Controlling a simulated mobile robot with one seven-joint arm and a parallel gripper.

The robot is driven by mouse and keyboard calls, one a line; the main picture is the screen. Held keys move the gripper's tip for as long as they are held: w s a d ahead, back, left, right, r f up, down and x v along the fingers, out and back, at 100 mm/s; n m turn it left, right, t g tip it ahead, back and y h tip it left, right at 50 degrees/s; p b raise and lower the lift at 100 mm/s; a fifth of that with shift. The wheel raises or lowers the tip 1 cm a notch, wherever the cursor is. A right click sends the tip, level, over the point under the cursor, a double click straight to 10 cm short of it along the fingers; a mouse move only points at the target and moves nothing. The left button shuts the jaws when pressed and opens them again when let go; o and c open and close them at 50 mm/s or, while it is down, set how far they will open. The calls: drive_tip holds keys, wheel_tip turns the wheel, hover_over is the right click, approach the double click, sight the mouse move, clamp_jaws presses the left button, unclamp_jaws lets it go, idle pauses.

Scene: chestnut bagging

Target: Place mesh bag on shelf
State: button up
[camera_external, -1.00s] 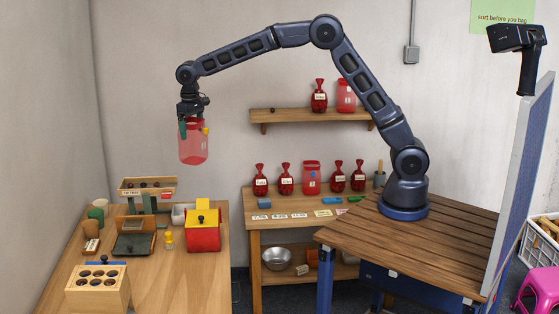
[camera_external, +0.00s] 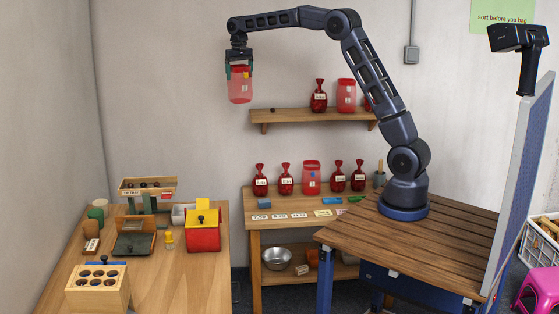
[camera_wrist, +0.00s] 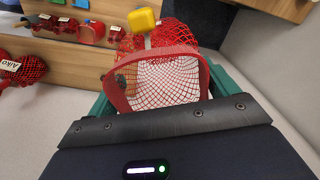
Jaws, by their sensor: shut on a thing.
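My gripper (camera_external: 239,68) is shut on a red mesh bag (camera_external: 241,88), which hangs upright below it in the air, left of the wall shelf. The bag looks empty or nearly so from above. The wall shelf (camera_external: 290,115) holds a tied red bag (camera_external: 319,97), a lighter red mesh bag (camera_external: 346,95), a small dark item near its left end, and another red item partly hidden by my arm.
The lower table (camera_external: 254,224) carries several red bags in a row, with cards in front. The left bench (camera_external: 150,280) holds a scale, a red-and-yellow box (camera_external: 203,232) and a block with holes. The left half of the wall shelf is mostly clear.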

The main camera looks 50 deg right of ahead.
drive_tip(key=s+d+r+m, duration=0.2)
drive_tip(key=d+r, duration=0.1)
drive_tip(key=d, duration=0.7)
drive_tip(key=s+d+r+m, duration=0.1)
drive_tip(key=s+d+r, duration=0.15)
drive_tip(key=d, duration=0.75)
drive_tip(key=s+d+r+m, duration=0.15)
drive_tip(key=d+r, duration=0.25)
drive_tip(key=d, duration=0.6)
wheel_tip(320, 180, down, 20)
drive_tip(key=shift+a, duration=0.2)
drive_tip(key=shift+f+m, duration=0.15)
drive_tip(key=shift+m, duration=0.1)
drive_tip(key=o, duration=1)
